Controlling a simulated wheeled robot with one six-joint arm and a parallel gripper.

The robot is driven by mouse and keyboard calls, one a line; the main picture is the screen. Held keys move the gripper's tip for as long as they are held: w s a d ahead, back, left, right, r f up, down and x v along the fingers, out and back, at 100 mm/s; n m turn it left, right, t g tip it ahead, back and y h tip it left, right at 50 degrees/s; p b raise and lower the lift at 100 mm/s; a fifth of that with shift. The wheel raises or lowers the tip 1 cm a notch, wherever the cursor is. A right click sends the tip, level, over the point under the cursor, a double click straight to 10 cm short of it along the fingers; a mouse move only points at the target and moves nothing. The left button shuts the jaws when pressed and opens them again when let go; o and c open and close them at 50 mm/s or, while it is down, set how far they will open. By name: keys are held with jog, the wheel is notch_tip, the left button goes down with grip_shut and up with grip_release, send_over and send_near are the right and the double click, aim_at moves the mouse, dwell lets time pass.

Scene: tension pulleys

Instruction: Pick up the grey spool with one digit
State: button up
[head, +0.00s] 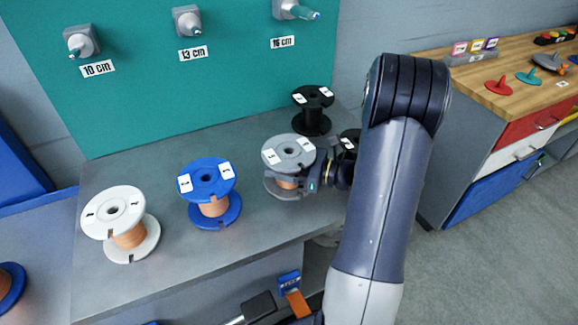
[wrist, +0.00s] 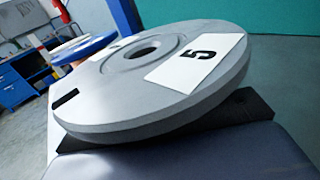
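The grey spool (head: 289,155) stands upright on the grey bench, with copper-coloured winding between its flanges and two white labels on top. In the wrist view its top flange (wrist: 120,90) fills the middle, very close, and one label reads 5. My gripper (head: 312,184) is at the spool's right side, at the height of the winding, between the flanges. The fingertips are hidden by the spool, so I cannot tell whether they are closed on it.
A blue spool (head: 207,182) and a white spool (head: 112,213) stand to the left. A black spool (head: 312,97) stands behind, and another dark spool (head: 349,138) is partly hidden by my arm. Pegs marked 10 cm (head: 82,42), 13 cm (head: 188,22) and 16 cm (head: 296,10) jut from the teal wall panel.

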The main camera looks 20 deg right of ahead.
jog(key=c, duration=1)
jog(key=shift+o, duration=0.2)
